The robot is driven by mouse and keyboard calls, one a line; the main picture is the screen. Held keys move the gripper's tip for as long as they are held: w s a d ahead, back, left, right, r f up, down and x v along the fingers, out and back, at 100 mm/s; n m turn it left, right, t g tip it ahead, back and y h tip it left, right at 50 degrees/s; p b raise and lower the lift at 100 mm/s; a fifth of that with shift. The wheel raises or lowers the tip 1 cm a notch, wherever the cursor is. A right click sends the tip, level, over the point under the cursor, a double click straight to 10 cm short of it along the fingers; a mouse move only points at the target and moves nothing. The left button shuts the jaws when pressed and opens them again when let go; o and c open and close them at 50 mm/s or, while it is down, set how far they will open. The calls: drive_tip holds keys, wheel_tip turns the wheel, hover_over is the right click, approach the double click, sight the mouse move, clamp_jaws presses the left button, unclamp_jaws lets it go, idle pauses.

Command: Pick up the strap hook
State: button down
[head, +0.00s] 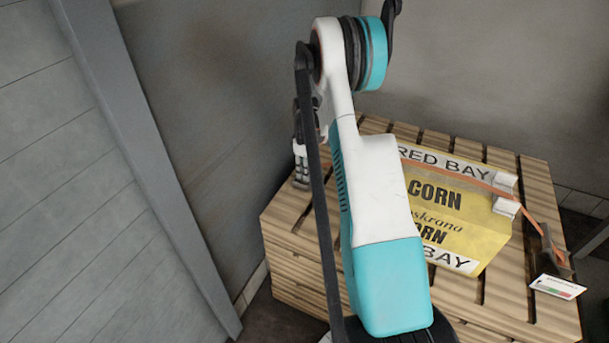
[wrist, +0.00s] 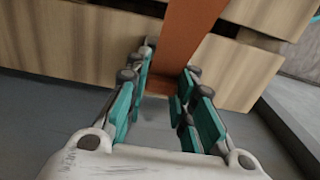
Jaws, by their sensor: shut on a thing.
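My gripper (wrist: 168,105) shows in the wrist view, its teal-padded fingers on both sides of the lower end of a wide orange strap (wrist: 188,35). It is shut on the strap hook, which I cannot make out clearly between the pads. The strap runs up from the fingers across the side of a wooden pallet (wrist: 85,45). In the head view my gripper (head: 302,165) is partly hidden behind my arm, at the pallet's left back side. The strap (head: 455,172) also crosses the top of a yellow carton there.
The yellow carton (head: 440,215), marked CORN and RED BAY, stands on the pallet (head: 535,185). White corner guards (head: 506,195) sit under the strap. A grey wall (head: 215,120) stands close to the pallet's left side.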

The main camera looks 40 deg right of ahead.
wheel_tip(320, 180, up, 32)
drive_tip(key=p, duration=1.9)
wheel_tip(320, 180, down, 30)
drive_tip(key=b, duration=2)
drive_tip(key=shift+r, duration=0.2)
drive_tip(key=shift+f+b, duration=0.4)
drive_tip(key=shift+f, duration=0.5)
drive_tip(key=shift+f, duration=0.25)
drive_tip(key=c, duration=1.3)
unclamp_jaws()
